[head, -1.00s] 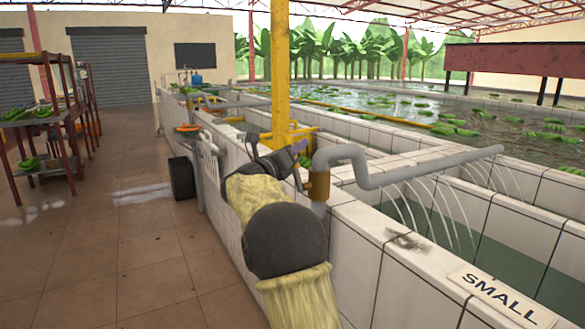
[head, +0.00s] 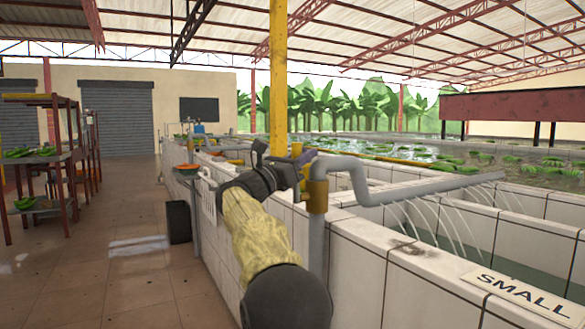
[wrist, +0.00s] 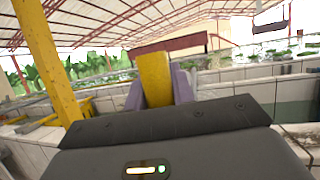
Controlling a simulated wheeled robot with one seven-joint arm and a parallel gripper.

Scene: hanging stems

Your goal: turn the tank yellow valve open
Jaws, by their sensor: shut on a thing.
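The yellow valve handle (wrist: 154,76) stands upright between the two purple fingers of my gripper (wrist: 158,90) in the wrist view. My gripper is shut on it. In the head view, my gripper (head: 300,158) is at the top of the brass-coloured valve body (head: 317,193). Only a small yellow tip of the handle (head: 296,150) shows there, and my fingers hide the rest. The valve body sits on a grey upright pipe. A bent grey pipe (head: 352,178) leads right from it, with several thin water streams falling from its far part into the tank.
The white-tiled tank wall (head: 395,262) runs alongside, with a "SMALL" sign (head: 515,292) on its top. A yellow post (head: 278,100) stands behind the valve. Shelves with green bananas (head: 45,155) stand left.

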